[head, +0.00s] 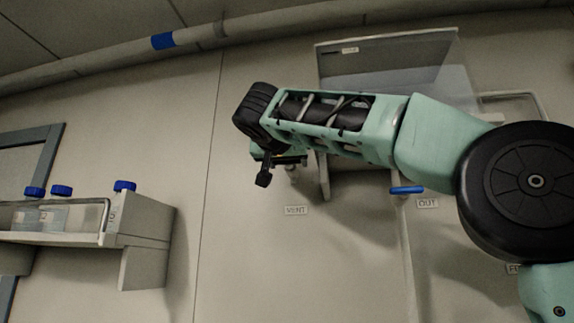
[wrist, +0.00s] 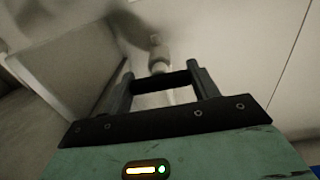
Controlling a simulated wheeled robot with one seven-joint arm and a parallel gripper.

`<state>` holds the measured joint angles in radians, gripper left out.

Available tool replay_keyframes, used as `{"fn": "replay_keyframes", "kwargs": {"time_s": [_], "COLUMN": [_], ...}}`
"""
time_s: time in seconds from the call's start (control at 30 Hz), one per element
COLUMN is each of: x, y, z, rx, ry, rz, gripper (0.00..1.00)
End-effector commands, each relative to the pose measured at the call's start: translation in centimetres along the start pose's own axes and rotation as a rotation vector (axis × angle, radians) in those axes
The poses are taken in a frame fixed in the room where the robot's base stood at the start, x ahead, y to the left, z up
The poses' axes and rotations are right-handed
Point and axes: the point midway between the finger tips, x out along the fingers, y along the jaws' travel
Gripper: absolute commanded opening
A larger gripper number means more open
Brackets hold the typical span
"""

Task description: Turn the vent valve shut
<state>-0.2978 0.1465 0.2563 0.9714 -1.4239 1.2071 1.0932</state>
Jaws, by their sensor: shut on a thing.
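My gripper (head: 270,168) is at the wall just above the VENT label (head: 296,210) in the head view. In the wrist view my gripper (wrist: 160,73) has its two fingers on either side of a dark bar, shut on what looks like the vent valve's handle (wrist: 162,83). A pale valve fitting (wrist: 156,48) shows just beyond the bar. In the head view a small part of the vent valve (head: 292,171) shows beside the fingers; the rest is hidden by my gripper. The handle's exact angle is hard to tell.
A blue-handled valve (head: 407,190) with the OUT label (head: 427,203) is to the right. A clear-fronted cabinet (head: 390,60) is behind my arm. The wall between is bare.

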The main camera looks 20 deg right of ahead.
Motion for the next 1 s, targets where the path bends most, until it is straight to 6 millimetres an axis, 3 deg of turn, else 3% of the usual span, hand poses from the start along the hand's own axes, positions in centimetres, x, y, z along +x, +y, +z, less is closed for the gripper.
{"fn": "replay_keyframes", "kwargs": {"time_s": [0.1,0.13,0.2,0.47,0.63,1.0], "x": [0.0,-0.1,0.0,-0.1,-1.2,-9.3], "y": [0.0,0.0,0.0,0.0,-0.1,-0.1], "z": [-0.1,-0.1,-0.1,-0.1,0.1,0.2], "rx": [0.004,0.004,0.003,0.002,0.002,0.004], "ry": [0.000,0.000,0.000,0.000,0.001,0.001], "rz": [-0.001,-0.001,-0.001,-0.001,-0.003,-0.008], "gripper": [0.37,0.66,0.82,0.82,0.82,0.82]}}
